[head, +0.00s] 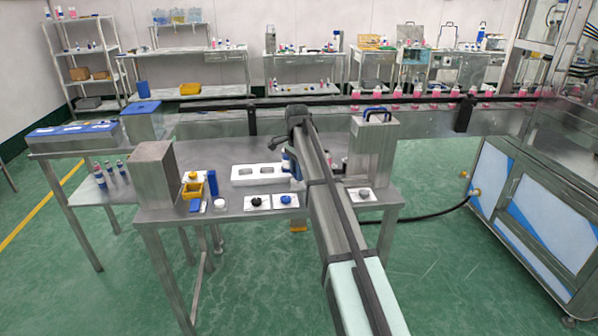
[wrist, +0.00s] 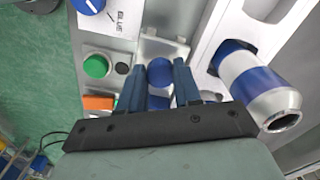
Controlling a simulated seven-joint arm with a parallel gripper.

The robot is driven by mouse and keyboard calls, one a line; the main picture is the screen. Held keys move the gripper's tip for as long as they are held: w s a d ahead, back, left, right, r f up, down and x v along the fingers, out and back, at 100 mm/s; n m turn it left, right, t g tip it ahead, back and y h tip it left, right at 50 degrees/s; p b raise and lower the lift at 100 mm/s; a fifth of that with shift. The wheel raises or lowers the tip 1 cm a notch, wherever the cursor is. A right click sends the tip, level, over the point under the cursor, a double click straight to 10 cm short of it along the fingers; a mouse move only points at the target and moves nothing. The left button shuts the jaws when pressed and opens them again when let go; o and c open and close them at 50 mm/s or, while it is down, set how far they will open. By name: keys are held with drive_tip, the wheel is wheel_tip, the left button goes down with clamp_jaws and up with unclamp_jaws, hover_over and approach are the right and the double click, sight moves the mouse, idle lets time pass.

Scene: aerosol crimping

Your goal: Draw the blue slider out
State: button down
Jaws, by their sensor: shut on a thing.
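The blue slider (wrist: 160,73) shows in the wrist view as a rounded blue knob beside a pale metal plate. My gripper (wrist: 159,64) has its two dark blue fingers on either side of this knob and is shut on it. Another blue piece shows lower between the fingers, partly hidden by the gripper body. In the head view my arm covers the slider and most of my gripper, above the steel table (head: 165,214).
A white and blue can (wrist: 255,85) is close right of my fingers. A green button (wrist: 97,66), an orange block (wrist: 97,103) and a blue knob labelled BLUE (wrist: 88,5) are to the left. A white tray (head: 240,182) and a steel box (head: 372,150) flank my arm.

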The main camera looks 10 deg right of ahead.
drive_tip(key=c, duration=1.1)
unclamp_jaws()
drive_tip(key=shift+a, duration=0.4)
drive_tip(key=o, duration=0.3)
drive_tip(key=shift+d, duration=0.15)
wheel_tip(320, 180, up, 14)
drive_tip(key=shift+f, duration=0.1)
